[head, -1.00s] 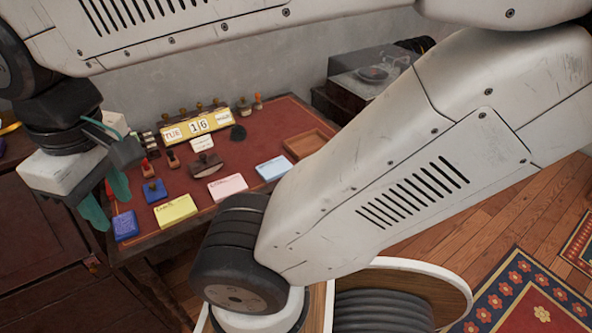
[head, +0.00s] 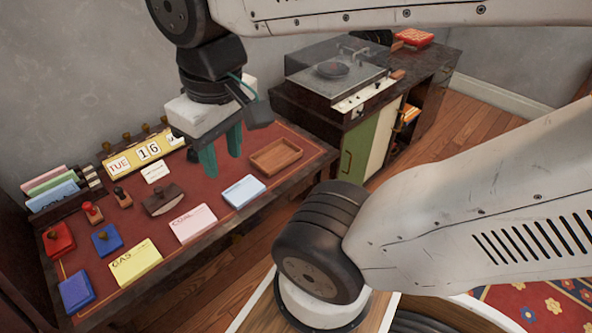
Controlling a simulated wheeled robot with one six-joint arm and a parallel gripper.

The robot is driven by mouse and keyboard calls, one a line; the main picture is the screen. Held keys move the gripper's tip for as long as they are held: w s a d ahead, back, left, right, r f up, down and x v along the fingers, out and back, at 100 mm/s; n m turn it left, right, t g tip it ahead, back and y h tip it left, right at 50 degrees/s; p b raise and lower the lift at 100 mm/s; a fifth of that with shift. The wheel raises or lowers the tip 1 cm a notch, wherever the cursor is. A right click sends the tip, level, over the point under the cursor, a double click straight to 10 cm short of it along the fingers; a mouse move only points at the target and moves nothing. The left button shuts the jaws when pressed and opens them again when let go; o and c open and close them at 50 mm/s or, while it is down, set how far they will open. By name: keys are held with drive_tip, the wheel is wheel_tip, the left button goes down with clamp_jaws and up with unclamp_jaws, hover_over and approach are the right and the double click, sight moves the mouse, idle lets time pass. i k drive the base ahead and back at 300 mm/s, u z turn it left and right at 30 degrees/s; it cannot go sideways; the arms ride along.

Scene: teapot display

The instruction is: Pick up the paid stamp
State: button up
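I cannot tell which stamp is the paid stamp, as no stamp wording is readable. A small red stamp (head: 92,213) and a dark-handled stamp (head: 122,197) stand on the desk's red top (head: 245,208), left of a brown rocker-shaped piece (head: 163,200). Several knobbed stamps stand in a row behind the calendar, partly hidden. My gripper (head: 221,150) points down over the back right of the desk, right of the calendar. Its green fingers are apart with nothing seen between them. The gripper hides the desk's back corner behind it.
A yellow calendar block (head: 138,153) stands at the back. A wooden tray (head: 276,156) lies right of my gripper. Yellow (head: 136,262), pink (head: 193,222) and pale blue (head: 243,191) note pads line the front. A record player (head: 335,75) stands on a cabinet to the right.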

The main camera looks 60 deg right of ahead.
sight(94, 215)
drive_tip(key=z, duration=1.55)
drive_tip(key=k, duration=0.8)
drive_tip(key=u, duration=1)
drive_tip(key=i, duration=1)
drive_tip(key=z, duration=0.05)
